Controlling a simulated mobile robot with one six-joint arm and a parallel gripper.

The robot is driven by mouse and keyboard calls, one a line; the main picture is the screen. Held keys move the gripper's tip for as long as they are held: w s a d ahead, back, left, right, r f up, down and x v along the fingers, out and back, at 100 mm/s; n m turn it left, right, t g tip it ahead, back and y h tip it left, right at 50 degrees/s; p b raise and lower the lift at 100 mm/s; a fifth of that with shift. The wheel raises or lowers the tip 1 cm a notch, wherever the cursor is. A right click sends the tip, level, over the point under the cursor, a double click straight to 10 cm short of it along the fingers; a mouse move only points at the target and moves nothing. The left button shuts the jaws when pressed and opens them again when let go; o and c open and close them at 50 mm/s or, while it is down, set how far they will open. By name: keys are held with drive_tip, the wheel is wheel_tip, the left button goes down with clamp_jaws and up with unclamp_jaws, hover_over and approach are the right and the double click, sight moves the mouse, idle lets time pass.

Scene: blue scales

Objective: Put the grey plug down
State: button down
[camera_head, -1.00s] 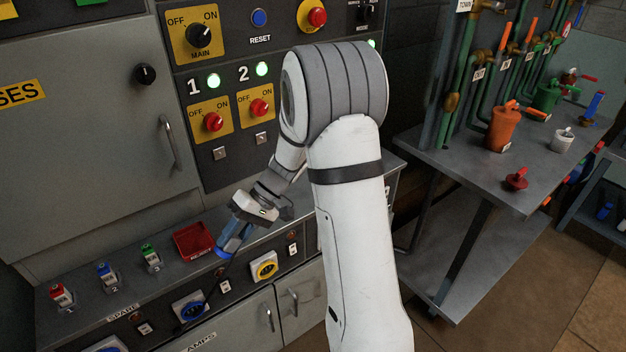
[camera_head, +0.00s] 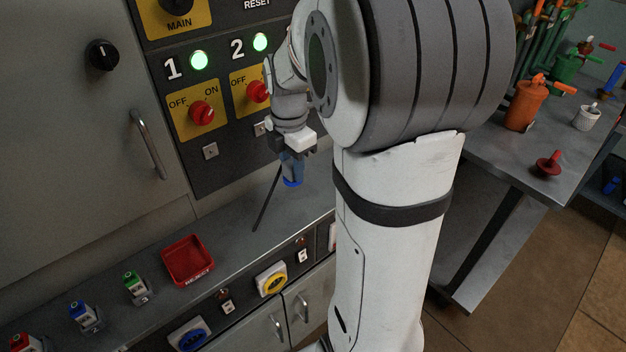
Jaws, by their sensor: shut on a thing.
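My gripper (camera_head: 295,152) points down over the grey bench top (camera_head: 215,224), right of the red tray. It is shut on a plug (camera_head: 292,170), which hangs below the fingers. The plug looks blue here, with a brighter blue ring at its lower end; no clearly grey plug shows. A thin dark cable or rod slants from the plug down to the left, its lower end near the bench top. The plug looks held above the bench, but the gap is hard to judge.
A red tray (camera_head: 187,260) stands on the bench. Left of it are small green (camera_head: 135,287), blue (camera_head: 85,315) and red (camera_head: 25,342) units. A yellow socket (camera_head: 271,279) and a blue socket (camera_head: 188,334) are in the bench front. The switch panel (camera_head: 228,140) rises behind.

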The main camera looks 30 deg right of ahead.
sight(291, 165)
wheel_tip(291, 165, down, 9)
drive_tip(key=shift+r+b, duration=0.1)
drive_tip(key=shift+b, duration=0.45)
drive_tip(key=c, duration=1.1)
unclamp_jaws()
drive_tip(key=shift+o, duration=0.2)
wheel_tip(291, 165, up, 12)
drive_tip(key=shift+f+p, duration=0.1)
drive_tip(key=shift+p, duration=0.75)
drive_tip(key=shift+s+a+m, duration=0.25)
drive_tip(key=shift+s+m, duration=0.05)
drive_tip(key=shift+m, duration=0.2)
drive_tip(key=s+a+f+m+t, duration=0.1)
drive_tip(key=s+a+m, duration=0.3)
drive_tip(key=s+m, duration=0.3)
drive_tip(key=s+a+m+t, duration=0.1)
drive_tip(key=s+a+m, duration=0.3)
drive_tip(key=s+m, duration=0.3)
drive_tip(key=shift+f+m, duration=0.4)
drive_tip(key=shift+m, duration=2.3)
